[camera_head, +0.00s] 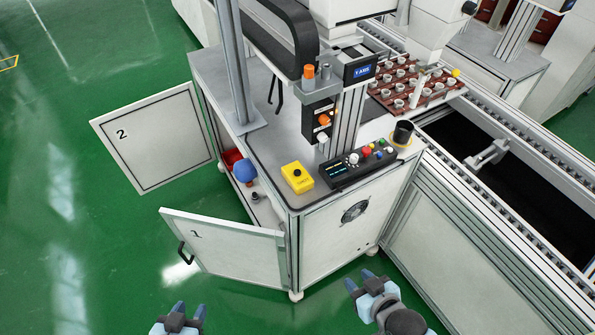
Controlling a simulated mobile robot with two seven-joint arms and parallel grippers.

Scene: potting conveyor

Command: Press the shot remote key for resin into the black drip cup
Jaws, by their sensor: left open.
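A yellow box with a dark round key on top, which looks like the shot remote (298,178), lies on the grey cabinet top near its front edge. The black drip cup (403,132) stands upright at the right corner of the cabinet top, beside the conveyor; its contents cannot be made out. My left gripper (190,309) is open and empty at the bottom, in front of cabinet door 1. My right gripper (359,280) is open and empty in front of the cabinet's fan side. Both are well apart from the remote and the cup.
A black control panel (357,166) with coloured knobs lies between remote and cup. Behind it stands a post with an orange-knobbed box (320,118). Doors 1 (228,248) and 2 (155,140) stand open. A brown tray (420,103) of small cups sits at the conveyor.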

